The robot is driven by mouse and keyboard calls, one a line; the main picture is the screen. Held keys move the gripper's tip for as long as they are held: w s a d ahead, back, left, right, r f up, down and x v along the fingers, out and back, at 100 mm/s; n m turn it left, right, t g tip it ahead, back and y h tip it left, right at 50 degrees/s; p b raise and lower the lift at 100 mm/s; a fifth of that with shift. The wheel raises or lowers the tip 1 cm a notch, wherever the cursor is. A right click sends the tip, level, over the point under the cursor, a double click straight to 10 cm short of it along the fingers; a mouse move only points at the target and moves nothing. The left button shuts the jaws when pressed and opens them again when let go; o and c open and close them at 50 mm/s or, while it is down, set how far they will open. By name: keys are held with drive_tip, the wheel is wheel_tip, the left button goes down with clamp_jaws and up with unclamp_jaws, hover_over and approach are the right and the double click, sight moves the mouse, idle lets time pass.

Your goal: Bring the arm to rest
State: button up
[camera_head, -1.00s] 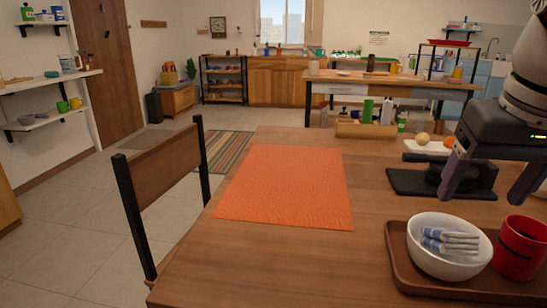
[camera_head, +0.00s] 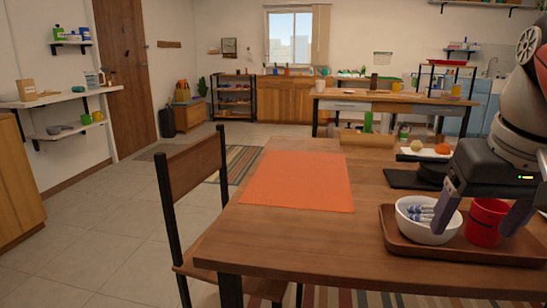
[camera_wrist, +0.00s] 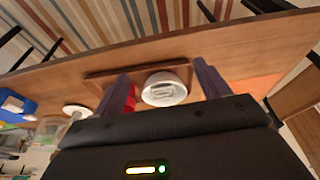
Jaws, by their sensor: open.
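My gripper (camera_head: 480,208) is at the right of the head view, above the wooden tray on the table. Its two purple-grey fingers are spread apart with nothing between them. In the head view the fingers overlap the white bowl and the red mug in the picture. In the wrist view my gripper (camera_wrist: 165,85) is also open, with the white bowl (camera_wrist: 164,90) seen beyond the gap between its fingers. The red mug (camera_wrist: 131,97) shows beside the left finger there.
The brown tray (camera_head: 398,243) holds the white bowl (camera_head: 411,222) with a striped cloth and the red mug (camera_head: 484,221). An orange mat (camera_head: 298,182) lies on the table (camera_head: 330,238). A chair (camera_head: 190,170) stands at the left. A black slab with a round black object lies behind the tray.

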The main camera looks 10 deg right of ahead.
drive_tip(key=a+f+n+t, duration=0.1)
drive_tip(key=a+f, duration=0.6)
drive_tip(key=f, duration=0.4)
drive_tip(key=w+a+f+n+t, duration=0.1)
drive_tip(key=a+f+n, duration=0.1)
drive_tip(key=a+f, duration=0.5)
wheel_tip(320, 180, down, 5)
drive_tip(key=shift+w+a+f+t+y+p, duration=0.1)
drive_tip(key=shift+w+a+t+y+p, duration=0.1)
drive_tip(key=shift+a+t+y+p, duration=0.15)
